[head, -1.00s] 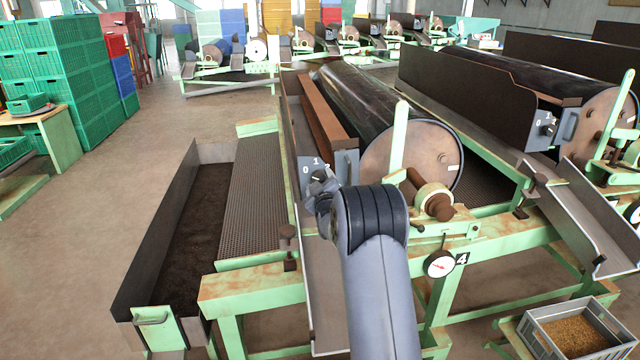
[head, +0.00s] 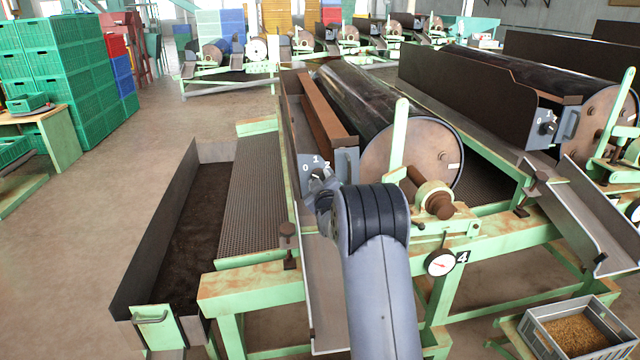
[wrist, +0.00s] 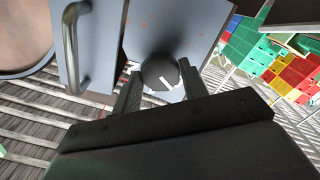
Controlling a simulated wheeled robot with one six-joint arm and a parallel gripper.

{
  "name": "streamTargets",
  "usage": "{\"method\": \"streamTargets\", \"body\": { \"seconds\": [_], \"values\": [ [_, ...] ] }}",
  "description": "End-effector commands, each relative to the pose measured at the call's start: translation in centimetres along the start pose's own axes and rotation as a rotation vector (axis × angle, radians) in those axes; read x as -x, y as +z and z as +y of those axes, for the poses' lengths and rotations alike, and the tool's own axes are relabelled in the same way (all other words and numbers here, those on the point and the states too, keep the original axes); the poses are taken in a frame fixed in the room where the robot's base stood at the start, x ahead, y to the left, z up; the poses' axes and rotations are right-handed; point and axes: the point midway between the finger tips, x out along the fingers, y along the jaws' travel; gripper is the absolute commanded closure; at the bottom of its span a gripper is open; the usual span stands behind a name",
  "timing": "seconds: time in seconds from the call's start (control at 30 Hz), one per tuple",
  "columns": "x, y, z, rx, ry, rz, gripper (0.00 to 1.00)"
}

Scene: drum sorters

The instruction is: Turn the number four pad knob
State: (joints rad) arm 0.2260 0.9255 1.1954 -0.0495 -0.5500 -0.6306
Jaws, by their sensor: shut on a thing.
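The pad knob (wrist: 158,70) is a dark round knob with a white pointer line, on a grey plate marked 0, 1, 2 (head: 307,162) at the near end of a drum sorter. A black "4" tag (head: 462,257) sits on this machine's frame. My gripper (wrist: 160,86) has one finger on each side of the knob and is shut on it. In the wrist view the pointer line slants to the lower right. In the head view my wrist partly covers the knob, so its setting is hard to read.
A grey box with a handle (wrist: 78,45) is beside the plate. The dark drum (head: 375,105) and brown rail (head: 325,110) lie behind. A soil-filled trough (head: 150,230) is at left.

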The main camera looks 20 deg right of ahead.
Motion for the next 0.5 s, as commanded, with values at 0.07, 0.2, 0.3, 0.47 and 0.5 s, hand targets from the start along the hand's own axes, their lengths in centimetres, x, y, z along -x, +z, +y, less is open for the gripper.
{"method": "streamTargets", "body": {
  "seconds": [0.07,0.2,0.3,0.47,0.5],
  "values": [
    [-0.02,0.25,-0.22,-0.043,0.001,0.002,0.82],
    [-0.02,0.34,-0.32,-0.148,0.001,0.002,0.82],
    [-0.02,0.36,-0.35,-0.238,0.001,0.002,0.82],
    [-0.02,0.26,-0.32,-0.391,0.001,0.003,0.82],
    [-0.03,0.25,-0.32,-0.429,0.001,0.002,0.82]
  ]
}}
